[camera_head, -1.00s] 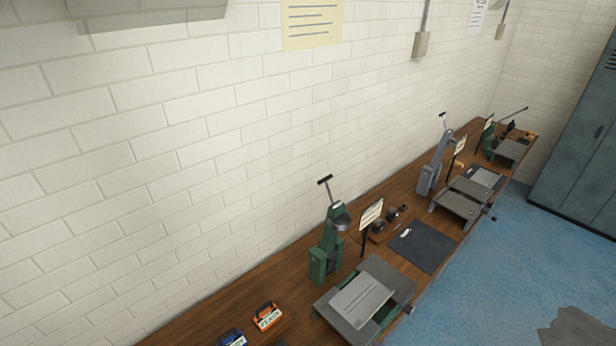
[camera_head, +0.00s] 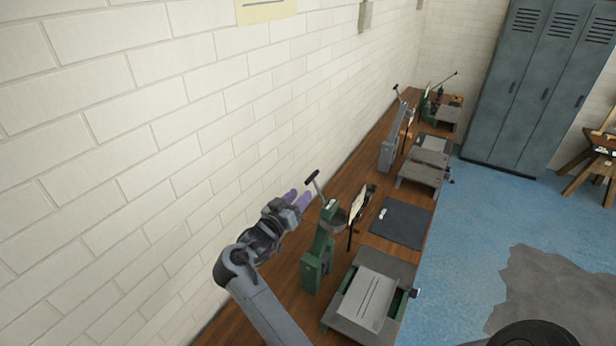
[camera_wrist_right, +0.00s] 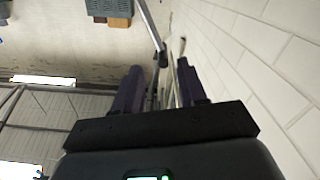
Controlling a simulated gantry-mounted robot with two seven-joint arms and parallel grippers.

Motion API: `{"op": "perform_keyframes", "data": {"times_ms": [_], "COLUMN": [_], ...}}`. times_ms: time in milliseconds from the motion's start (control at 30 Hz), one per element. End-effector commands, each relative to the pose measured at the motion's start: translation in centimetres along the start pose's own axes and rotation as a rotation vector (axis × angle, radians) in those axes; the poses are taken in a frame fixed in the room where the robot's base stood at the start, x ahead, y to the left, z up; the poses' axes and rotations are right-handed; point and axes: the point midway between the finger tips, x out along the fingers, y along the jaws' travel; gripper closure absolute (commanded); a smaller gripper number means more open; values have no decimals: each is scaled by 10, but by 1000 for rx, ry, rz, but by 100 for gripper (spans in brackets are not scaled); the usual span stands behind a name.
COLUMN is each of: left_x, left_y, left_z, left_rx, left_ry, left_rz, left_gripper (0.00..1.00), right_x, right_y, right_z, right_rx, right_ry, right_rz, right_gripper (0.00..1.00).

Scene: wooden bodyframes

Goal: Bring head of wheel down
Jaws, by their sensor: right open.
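A green stand machine (camera_head: 317,255) stands on the bench. Its round grey head (camera_head: 332,216) is raised. A lever with a black T-shaped handle (camera_head: 312,176) rises from its top. My right gripper (camera_head: 298,198) has purple fingers and is just left of the lever in the head view, near the handle. In the right wrist view the fingers of my right gripper (camera_wrist_right: 160,88) are apart, and a thin grey bar (camera_wrist_right: 150,25) reaches toward the gap between them. I cannot tell whether anything touches. My left gripper is not in view.
The white brick wall (camera_head: 120,200) runs close to my right gripper.

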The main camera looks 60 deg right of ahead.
Motion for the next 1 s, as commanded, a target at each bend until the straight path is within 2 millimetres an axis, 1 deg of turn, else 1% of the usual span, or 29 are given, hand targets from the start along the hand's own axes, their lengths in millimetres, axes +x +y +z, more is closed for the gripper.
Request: {"op": "perform_keyframes", "data": {"times_ms": [33,100,267,500,700,833,1000], "left_x": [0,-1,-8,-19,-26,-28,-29], "left_y": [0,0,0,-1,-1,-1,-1], "left_z": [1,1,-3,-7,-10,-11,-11], "left_rx": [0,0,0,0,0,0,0], "left_ry": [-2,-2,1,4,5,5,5], "left_rz": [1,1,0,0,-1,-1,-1], "left_gripper": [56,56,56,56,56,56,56], "right_x": [2,6,24,63,90,102,108], "right_y": [-1,-1,-1,-1,-1,-1,-2], "right_z": [-6,-11,-14,-15,-14,-13,-12], "right_rx": [13,20,23,21,22,22,24], "right_ry": [1,2,3,3,4,3,3], "right_rz": [0,1,1,1,0,0,-2], "right_gripper": [59,59,59,59,59,59,59]}}
